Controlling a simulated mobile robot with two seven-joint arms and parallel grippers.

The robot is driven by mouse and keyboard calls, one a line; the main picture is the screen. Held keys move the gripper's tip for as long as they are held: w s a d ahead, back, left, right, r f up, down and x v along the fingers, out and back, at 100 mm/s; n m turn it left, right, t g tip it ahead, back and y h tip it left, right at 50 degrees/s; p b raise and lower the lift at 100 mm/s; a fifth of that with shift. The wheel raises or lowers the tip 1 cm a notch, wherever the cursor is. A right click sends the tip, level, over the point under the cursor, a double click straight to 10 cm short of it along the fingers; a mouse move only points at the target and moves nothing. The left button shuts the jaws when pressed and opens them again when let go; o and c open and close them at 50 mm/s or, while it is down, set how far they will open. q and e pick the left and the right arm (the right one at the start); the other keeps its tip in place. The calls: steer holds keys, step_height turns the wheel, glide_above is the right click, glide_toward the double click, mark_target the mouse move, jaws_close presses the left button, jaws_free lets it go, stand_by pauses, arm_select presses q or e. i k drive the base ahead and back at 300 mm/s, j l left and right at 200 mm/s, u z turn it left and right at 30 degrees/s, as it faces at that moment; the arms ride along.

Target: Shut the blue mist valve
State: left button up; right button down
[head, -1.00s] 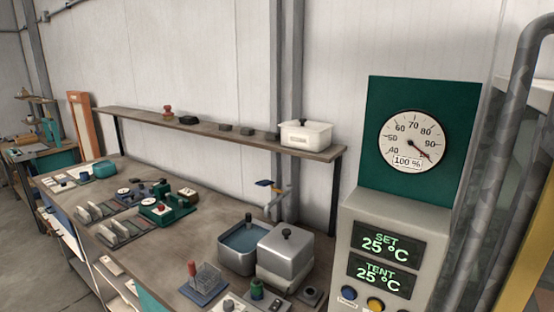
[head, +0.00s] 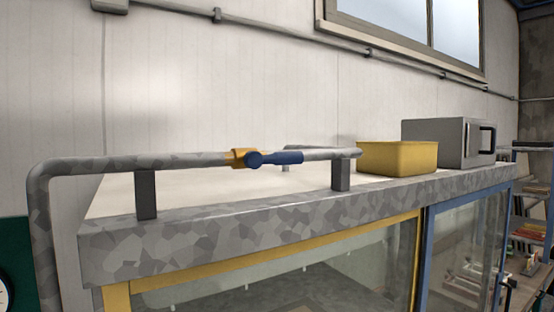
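The blue mist valve (head: 281,158) sits on a grey pipe (head: 180,161) that runs above the top edge of the cabinet. Its blue lever lies along the pipe, pointing right, and its body (head: 240,158) is brass-yellow. Neither of my grippers is in view.
The cabinet's grey top edge (head: 215,233) spans the view, with a yellow-framed glass panel (head: 330,262) and a blue-framed one (head: 465,248) below. A yellow bin (head: 398,158) and a grey box with a dark handle (head: 448,142) stand on top at the right. Two posts hold the pipe.

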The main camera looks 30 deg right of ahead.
mark_target(254, 160)
steer(key=z, duration=0.75)
